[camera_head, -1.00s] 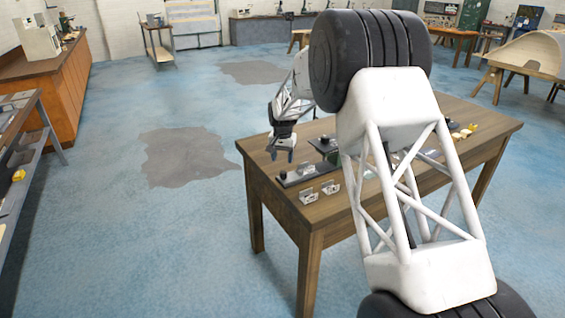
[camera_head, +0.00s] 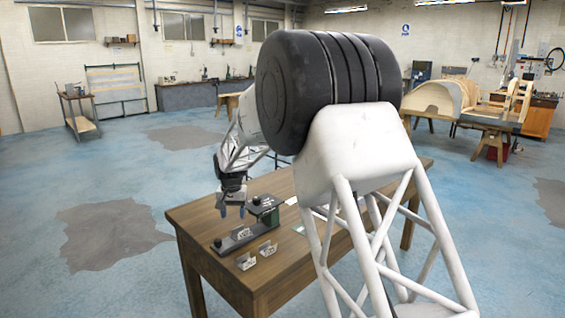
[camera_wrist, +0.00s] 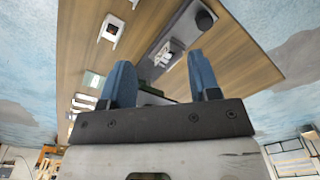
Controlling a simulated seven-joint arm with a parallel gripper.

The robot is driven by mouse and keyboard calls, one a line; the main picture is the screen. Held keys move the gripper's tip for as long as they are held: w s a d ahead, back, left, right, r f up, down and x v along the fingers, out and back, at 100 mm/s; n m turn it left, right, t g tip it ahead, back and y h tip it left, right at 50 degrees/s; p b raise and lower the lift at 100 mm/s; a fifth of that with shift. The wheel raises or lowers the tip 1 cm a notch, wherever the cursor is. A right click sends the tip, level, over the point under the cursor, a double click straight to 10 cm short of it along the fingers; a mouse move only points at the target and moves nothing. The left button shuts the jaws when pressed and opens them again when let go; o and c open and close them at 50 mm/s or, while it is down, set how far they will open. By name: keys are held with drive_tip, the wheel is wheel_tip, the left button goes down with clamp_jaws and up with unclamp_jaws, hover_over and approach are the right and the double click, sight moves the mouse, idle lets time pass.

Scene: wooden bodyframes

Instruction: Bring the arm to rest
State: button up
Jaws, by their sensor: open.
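My gripper (camera_head: 233,209) hangs over the left end of the wooden table (camera_head: 225,268), pointing down, with its blue fingers apart. In the wrist view the two blue fingers (camera_wrist: 161,80) stand wide apart with nothing held between them. The white tube-frame arm and its black joint cover much of the table's right side in the head view.
A grey bar fixture (camera_head: 238,240) with black knobs and a green block (camera_head: 264,209) lies below my gripper. Two small metal brackets (camera_head: 245,261) (camera_head: 267,248) lie in front of it. Open blue floor (camera_head: 130,170) lies left of the table.

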drive_tip(key=s+d+r+t, duration=0.1)
drive_tip(key=s+d+r, duration=0.7)
drive_tip(key=s+d, duration=0.4)
drive_tip(key=s+d+r, duration=0.7)
drive_tip(key=s+d, duration=0.4)
drive_tip(key=s, duration=0.1)
drive_tip(key=s+d+f, duration=0.1)
drive_tip(key=s+d, duration=0.3)
drive_tip(key=s, duration=0.6)
drive_tip(key=s+d+f, duration=0.1)
drive_tip(key=s+d, duration=0.3)
drive_tip(key=s, duration=0.6)
drive_tip(key=s+d+f+t, duration=0.1)
drive_tip(key=s+d, duration=0.4)
drive_tip(key=s, duration=0.6)
drive_tip(key=shift+f, duration=0.35)
